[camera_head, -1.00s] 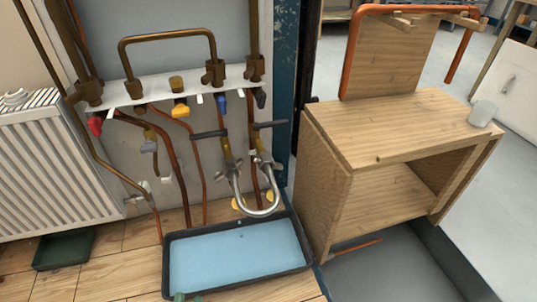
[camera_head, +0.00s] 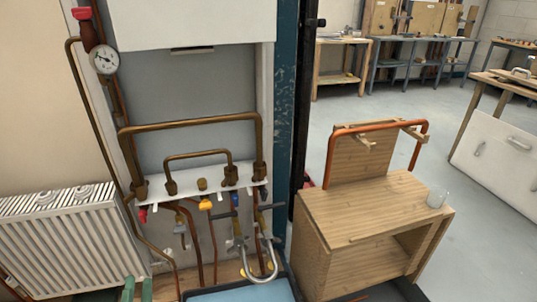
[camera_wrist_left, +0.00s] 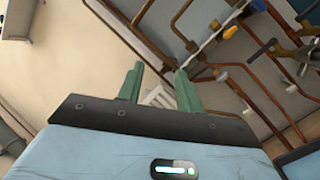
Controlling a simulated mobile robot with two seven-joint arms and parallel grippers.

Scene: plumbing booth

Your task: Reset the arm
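My left gripper (camera_head: 137,290) shows at the bottom edge of the head view as two green fingertips, in front of the radiator and pipe area. In the left wrist view its two green fingers (camera_wrist_left: 159,88) stand apart with nothing between them, so it is open and empty. Behind them are a pale wall and copper pipes (camera_wrist_left: 255,100), out of contact. My right gripper is not in view.
A white radiator (camera_head: 65,240) stands at left, beside the copper pipe manifold (camera_head: 205,187) with coloured valves. A blue-filled tray (camera_head: 245,293) lies below.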

